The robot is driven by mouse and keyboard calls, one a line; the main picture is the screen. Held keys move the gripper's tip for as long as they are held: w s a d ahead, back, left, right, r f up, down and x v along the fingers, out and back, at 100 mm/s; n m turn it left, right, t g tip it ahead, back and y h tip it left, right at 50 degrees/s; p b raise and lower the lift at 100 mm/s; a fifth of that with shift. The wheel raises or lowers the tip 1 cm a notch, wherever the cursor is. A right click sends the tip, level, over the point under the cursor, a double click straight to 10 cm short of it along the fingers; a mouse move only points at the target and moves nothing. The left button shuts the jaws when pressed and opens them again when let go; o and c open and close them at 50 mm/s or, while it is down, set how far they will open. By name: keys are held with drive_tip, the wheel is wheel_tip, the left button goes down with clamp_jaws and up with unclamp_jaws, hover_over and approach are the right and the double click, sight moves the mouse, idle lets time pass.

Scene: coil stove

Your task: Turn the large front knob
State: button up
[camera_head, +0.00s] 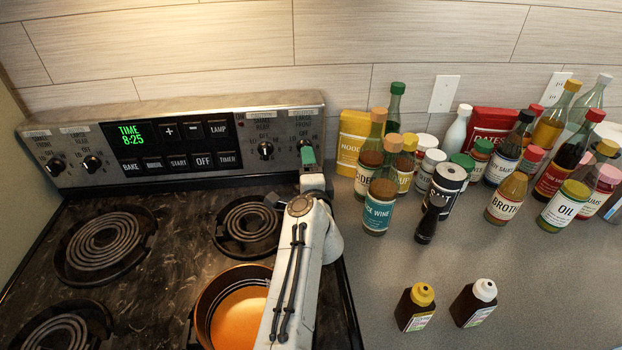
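The stove's control panel (225,133) stands along the back wall. Its far-right knob (302,144), under a small label that seems to read "large front", is mostly hidden behind my gripper. My gripper (308,157) reaches up to this knob, with a green fingertip in front of it. I cannot tell whether it touches the knob or whether the fingers are open. A black knob (265,149) to its left is in plain view.
Two more knobs (92,163) sit at the panel's left. Bottles and jars, including a blue-labelled bottle (378,205), crowd the counter to the right. The front counter is mostly clear.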

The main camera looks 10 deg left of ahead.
drive_tip(key=v, duration=0.6)
drive_tip(key=shift+c, duration=0.4)
